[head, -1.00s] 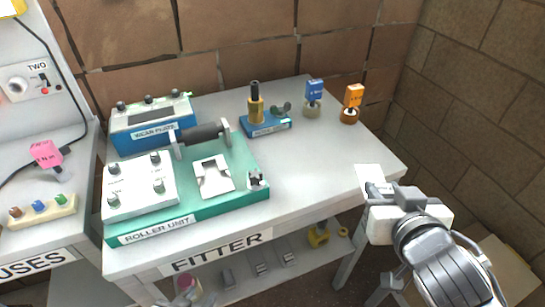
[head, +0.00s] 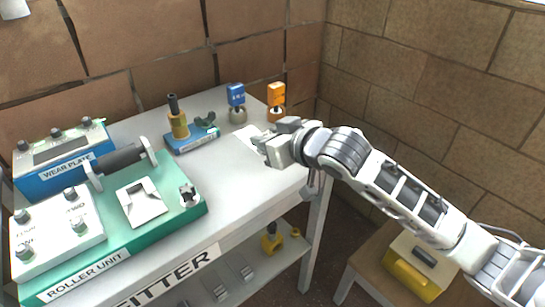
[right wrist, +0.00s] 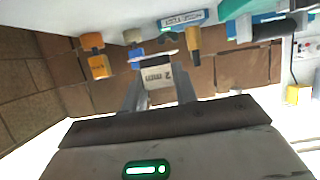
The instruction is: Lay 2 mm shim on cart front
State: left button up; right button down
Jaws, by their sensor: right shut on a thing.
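My right gripper (head: 262,147) is shut on a thin pale plate, the 2 mm shim (head: 248,136), and holds it above the right part of the table marked FITTER (head: 232,205). In the right wrist view the shim (right wrist: 156,75) shows the label "2 mm" between the two fingers (right wrist: 157,96). I cannot tell from the head view whether the shim touches the tabletop. My left gripper is not in view.
Behind the shim stand a blue-tagged plug (head: 237,100) and an orange-tagged plug (head: 276,100). A blue stand (head: 190,138) and the green roller unit (head: 190,212) are to the left. A stool (head: 372,262) with a yellow item (head: 415,277) stands at the right.

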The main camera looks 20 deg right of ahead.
jog(key=w+f, duration=0.1)
jog(key=w+d+f, duration=0.1)
jog(key=f, duration=0.1)
jog(key=w+d+f, duration=0.1)
jog(key=f, duration=0.1)
jog(key=shift+w+d+f, duration=0.25)
jog(key=shift+w, duration=0.05)
jog(key=shift+w+d+f, duration=0.1)
jog(key=shift+f, duration=1.6)
jog(key=shift+f, duration=0.1)
jog(key=shift+f, duration=0.1)
jog(key=c, duration=1.1)
grip_release()
